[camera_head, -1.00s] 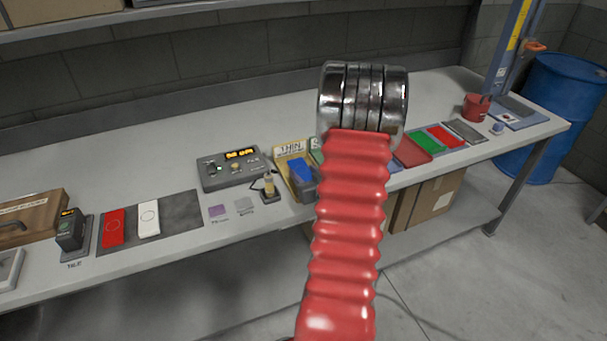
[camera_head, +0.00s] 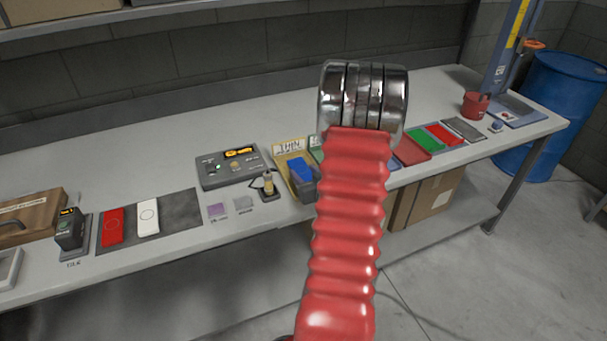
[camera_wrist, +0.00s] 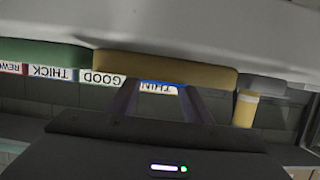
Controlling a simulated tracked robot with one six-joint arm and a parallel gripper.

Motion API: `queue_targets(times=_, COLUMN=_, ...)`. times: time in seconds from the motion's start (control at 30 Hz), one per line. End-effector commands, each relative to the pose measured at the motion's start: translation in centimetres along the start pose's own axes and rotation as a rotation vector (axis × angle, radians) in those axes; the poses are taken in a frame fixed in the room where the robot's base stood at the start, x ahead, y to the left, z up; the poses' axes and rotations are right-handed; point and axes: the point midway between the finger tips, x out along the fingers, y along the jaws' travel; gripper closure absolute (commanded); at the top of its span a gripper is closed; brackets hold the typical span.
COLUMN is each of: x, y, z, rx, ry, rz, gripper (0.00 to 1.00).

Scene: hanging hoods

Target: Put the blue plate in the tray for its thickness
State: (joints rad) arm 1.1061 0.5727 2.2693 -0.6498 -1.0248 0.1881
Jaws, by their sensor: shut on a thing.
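The blue plate (camera_head: 300,168) shows as a small bright blue patch at the tan tray (camera_head: 282,176) marked THIN, left of my arm. In the wrist view, turned upside down, my gripper (camera_wrist: 160,89) has its two dark fingers in front of that tray's tan wall (camera_wrist: 185,72). It is shut on the blue plate, seen as a thin blue strip (camera_wrist: 160,83) between the fingertips, partly over the THIN label. I cannot tell whether the plate touches the tray floor. My red arm hides most of the gripper in the head view.
Trays labelled GOOD (camera_wrist: 101,78) and THICK (camera_wrist: 50,72) stand beside the THIN one. A yellow-topped probe (camera_head: 268,183) stands close to its left, before a grey meter (camera_head: 230,166) with a lit display. Red (camera_head: 113,226) and white plates (camera_head: 148,218) lie on a dark mat.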

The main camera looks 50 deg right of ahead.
Motion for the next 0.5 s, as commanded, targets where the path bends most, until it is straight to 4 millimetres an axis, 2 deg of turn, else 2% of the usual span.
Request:
queue_targets(times=0.47, x=0.22, y=0.0, z=0.62, rx=0.0, ry=0.001, rz=0.0, gripper=0.81)
queue_targets(times=0.5, x=0.22, y=0.01, z=0.62, rx=0.0, ry=0.001, rz=0.0, gripper=0.54)
